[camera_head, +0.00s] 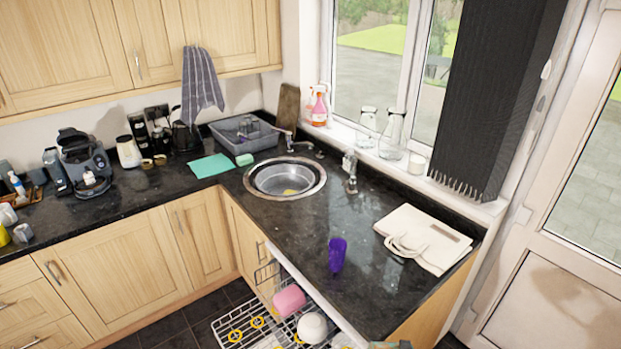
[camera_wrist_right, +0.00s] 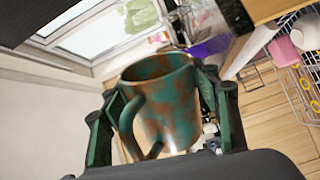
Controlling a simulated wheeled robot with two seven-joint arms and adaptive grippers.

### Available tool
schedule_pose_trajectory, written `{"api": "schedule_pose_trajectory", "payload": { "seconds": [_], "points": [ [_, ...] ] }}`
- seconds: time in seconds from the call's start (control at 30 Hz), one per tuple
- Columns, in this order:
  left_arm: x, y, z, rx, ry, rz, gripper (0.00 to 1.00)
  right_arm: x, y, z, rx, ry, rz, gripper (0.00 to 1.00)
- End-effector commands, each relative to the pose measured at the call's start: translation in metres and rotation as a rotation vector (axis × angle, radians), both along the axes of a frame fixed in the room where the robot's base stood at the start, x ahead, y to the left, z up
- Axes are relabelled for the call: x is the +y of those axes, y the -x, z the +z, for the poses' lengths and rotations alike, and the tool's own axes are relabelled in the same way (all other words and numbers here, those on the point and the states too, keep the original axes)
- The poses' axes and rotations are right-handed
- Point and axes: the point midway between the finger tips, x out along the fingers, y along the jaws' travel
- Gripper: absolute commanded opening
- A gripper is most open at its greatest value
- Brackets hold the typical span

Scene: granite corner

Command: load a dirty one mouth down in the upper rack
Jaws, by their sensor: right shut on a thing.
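A teal mug with brown stains (camera_wrist_right: 165,98) fills the middle of the right wrist view. Its handle faces the camera's left, and its rim is toward the picture's top. My right gripper (camera_wrist_right: 160,105) is shut on this mug, a finger on each side. The pulled-out white wire rack (camera_head: 232,328) is below the counter in the head view, with yellow rings in it. A pink mug (camera_head: 289,299) and a white mug or bowl (camera_head: 312,327) sit in the rack; both also show in the wrist view. My left gripper is not in view.
A purple cup (camera_head: 337,254) stands on the dark counter (camera_head: 300,225) near its front edge. A folded cream bag (camera_head: 425,238) lies to its right. The round sink (camera_head: 286,178) is behind. The rack's left part looks free.

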Motion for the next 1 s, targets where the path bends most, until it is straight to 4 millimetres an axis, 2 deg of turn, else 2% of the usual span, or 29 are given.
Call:
{"api": "schedule_pose_trajectory", "payload": {
  "seconds": [0.1, 0.2, 0.47, 0.53, 0.8, 0.9, 1.0],
  "points": [
    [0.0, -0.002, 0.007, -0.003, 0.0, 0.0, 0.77, -0.001, 0.0, 0.004, -0.003, -0.251, -0.001, 0.23],
    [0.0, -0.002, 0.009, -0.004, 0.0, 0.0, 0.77, 0.0, 0.0, 0.004, -0.004, -0.353, 0.003, 0.23],
    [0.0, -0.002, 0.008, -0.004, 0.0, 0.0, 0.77, 0.0, 0.0, 0.002, -0.002, -0.369, 0.005, 0.23],
    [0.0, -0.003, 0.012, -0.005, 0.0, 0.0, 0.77, 0.0, 0.0, 0.003, -0.003, -0.432, 0.003, 0.23],
    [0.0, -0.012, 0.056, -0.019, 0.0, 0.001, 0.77, 0.0, 0.0, 0.011, -0.006, -1.099, 0.008, 0.23],
    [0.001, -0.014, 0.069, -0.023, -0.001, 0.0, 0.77, 0.0, 0.0, 0.009, -0.006, -1.28, 0.009, 0.23],
    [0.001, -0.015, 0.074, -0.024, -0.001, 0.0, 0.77, 0.001, 0.001, 0.006, -0.005, -1.385, 0.011, 0.23]
  ]
}}
